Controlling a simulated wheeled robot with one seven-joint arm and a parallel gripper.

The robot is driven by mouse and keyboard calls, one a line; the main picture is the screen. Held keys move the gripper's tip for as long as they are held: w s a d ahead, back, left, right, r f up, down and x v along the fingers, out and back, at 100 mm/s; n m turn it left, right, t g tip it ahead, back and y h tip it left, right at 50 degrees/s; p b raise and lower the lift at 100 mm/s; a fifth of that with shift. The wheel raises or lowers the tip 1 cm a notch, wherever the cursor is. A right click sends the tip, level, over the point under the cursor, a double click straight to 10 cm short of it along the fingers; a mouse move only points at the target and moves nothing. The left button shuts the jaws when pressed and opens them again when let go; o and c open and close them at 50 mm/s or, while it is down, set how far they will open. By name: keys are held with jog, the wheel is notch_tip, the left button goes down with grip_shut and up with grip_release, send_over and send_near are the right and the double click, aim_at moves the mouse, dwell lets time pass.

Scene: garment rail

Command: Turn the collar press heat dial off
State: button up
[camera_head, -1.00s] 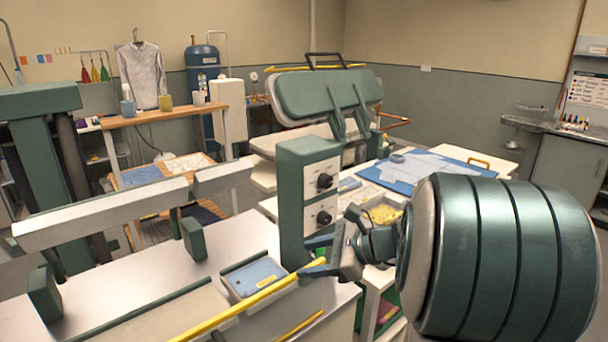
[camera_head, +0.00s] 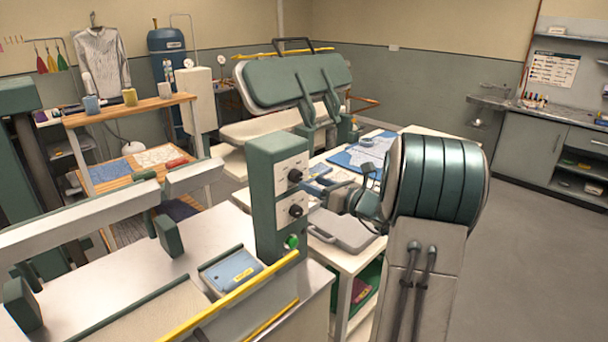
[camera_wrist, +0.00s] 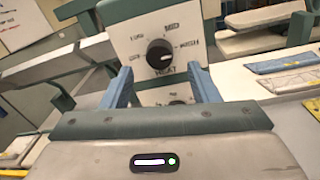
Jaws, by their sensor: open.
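The control box (camera_head: 270,165) is dark green with a pale front panel and two black dials, one above the other. The upper dial (camera_head: 295,175) shows in the wrist view (camera_wrist: 160,54) with a pale pointer mark toward the right and labels around it too blurred to read. The lower dial (camera_head: 295,210) is partly hidden in the wrist view (camera_wrist: 178,103). I cannot read which is the heat dial. My gripper (camera_wrist: 159,68) is open and empty, its blue fingers left and right of the upper dial. I cannot tell if the tips reach around it.
A green button (camera_head: 291,241) sits below the dials. The padded press head (camera_head: 290,80) stands raised behind the box. A yellow bar (camera_head: 230,302) runs along the front bench edge. A grey case (camera_head: 340,230) lies on the white table beside my arm. Floor at right is clear.

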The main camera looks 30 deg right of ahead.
aim_at(299, 179)
jog(key=shift+p+x, duration=0.45)
jog(key=shift+x, duration=1.85)
jog(key=shift+c, duration=0.3)
jog(key=c, duration=0.9)
jog(key=shift+f+b, duration=0.15)
jog(key=shift+b, duration=0.35)
